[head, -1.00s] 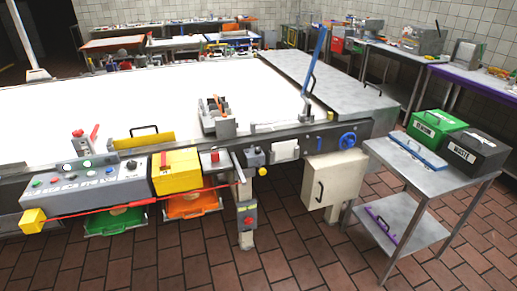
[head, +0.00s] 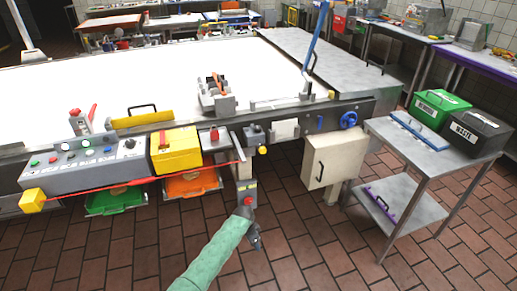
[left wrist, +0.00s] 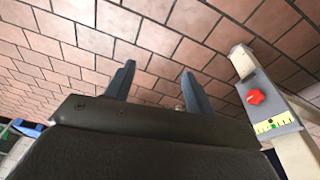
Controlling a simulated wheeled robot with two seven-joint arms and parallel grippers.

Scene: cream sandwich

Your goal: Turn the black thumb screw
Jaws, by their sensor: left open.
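I cannot clearly pick out a black thumb screw in either view. A small grey block with a dark top and a yellow knob (head: 262,149) sits on the front of the white table's rail. Below it, a pale post carries a red knob (head: 248,201) and a yellow scale; the red knob also shows in the left wrist view (left wrist: 256,97). My left gripper (head: 256,242), on a green-sleeved arm, is low beside this post. In the left wrist view its two blue-grey fingers (left wrist: 157,85) are apart with nothing between them. My right gripper is not in view.
A control panel (head: 75,168) and yellow box (head: 176,151) line the front at the left. A cream cabinet (head: 333,160) hangs right of the post. A metal cart (head: 413,167) with green and black boxes stands further right. The tiled floor in front is open.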

